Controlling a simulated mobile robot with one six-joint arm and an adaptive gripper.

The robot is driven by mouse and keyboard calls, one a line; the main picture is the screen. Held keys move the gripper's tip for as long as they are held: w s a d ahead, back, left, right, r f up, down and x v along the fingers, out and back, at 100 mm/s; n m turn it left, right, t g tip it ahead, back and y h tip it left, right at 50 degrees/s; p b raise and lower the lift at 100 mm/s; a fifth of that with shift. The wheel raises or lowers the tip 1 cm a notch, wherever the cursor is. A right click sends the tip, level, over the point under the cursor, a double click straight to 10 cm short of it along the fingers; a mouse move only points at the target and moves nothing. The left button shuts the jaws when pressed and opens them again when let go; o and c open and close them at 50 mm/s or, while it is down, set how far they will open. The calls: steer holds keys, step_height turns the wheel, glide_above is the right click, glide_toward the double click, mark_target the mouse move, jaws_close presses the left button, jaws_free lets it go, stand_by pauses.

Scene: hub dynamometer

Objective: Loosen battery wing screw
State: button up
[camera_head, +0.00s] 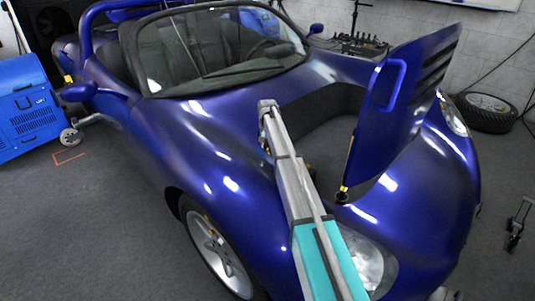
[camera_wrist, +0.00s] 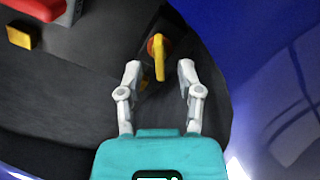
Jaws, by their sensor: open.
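A yellow wing screw (camera_wrist: 159,58) with a red-orange part behind its top shows in the upper middle of the wrist view. It stands against a dark grey surface, its wing upright in the picture. My gripper (camera_wrist: 159,67) is open, with one pale finger on each side of the wing screw. I see clear gaps between the wing and both fingertips, so nothing is held. In the head view my arm reaches over the blue car (camera_head: 165,125) to its open front bay; the wing screw and my fingertips cannot be made out there.
The blue hood (camera_head: 415,85) stands raised to the right of my arm. In the wrist view a red part (camera_wrist: 38,8) and a yellow block (camera_wrist: 20,37) lie at the upper left. Blue bodywork (camera_wrist: 255,60) closes in on the right.

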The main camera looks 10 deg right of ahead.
steer(key=shift+f+b, duration=0.6)
steer(key=shift+f, duration=0.2)
jaws_close()
